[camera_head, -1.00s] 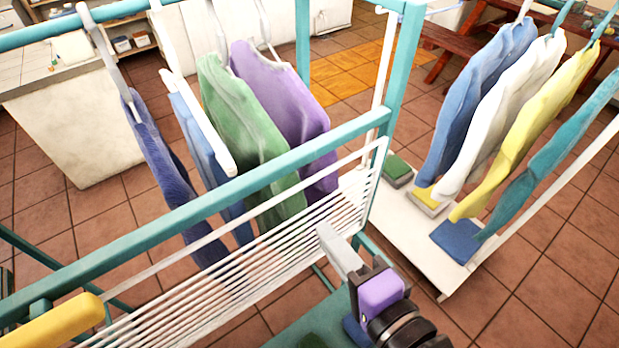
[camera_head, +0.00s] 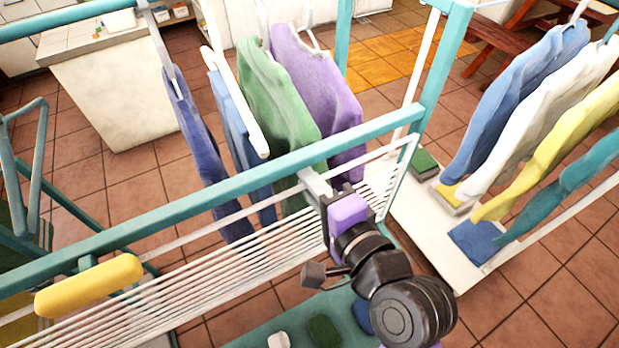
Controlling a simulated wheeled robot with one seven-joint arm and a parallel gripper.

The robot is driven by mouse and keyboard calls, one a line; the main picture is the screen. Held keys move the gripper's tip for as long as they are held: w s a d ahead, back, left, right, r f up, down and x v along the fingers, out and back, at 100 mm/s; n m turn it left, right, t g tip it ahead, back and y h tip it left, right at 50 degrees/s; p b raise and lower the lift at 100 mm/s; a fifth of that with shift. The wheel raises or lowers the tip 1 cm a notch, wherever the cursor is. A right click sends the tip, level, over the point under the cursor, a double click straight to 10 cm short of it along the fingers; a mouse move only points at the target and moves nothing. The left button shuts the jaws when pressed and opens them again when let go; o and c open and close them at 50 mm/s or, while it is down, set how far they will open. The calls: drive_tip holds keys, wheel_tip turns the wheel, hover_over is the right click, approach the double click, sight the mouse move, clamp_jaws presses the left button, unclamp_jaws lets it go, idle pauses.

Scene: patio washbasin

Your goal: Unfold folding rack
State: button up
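The folding rack (camera_head: 185,285) is a panel of thin white rods below a long teal bar (camera_head: 170,222). It slopes down from that bar, and its right end meets a white side rail. A yellow handle (camera_head: 90,285) is at its left end. My gripper (camera_head: 313,182) is over the upper right part of the rack, close under the teal bar in the picture. Its pale fingers point up and left. I cannot tell whether they touch the rack or how far apart they are. My purple and black wrist hides part of the rods.
Several shirts, including a green one (camera_head: 275,105) and a purple one (camera_head: 315,85), hang behind the bar. More shirts hang at right above a white shelf (camera_head: 425,230) with folded cloths. A teal lower shelf (camera_head: 255,338) holds folded items. Tiled floor is open at left.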

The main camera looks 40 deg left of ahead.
clamp_jaws()
idle(1.4)
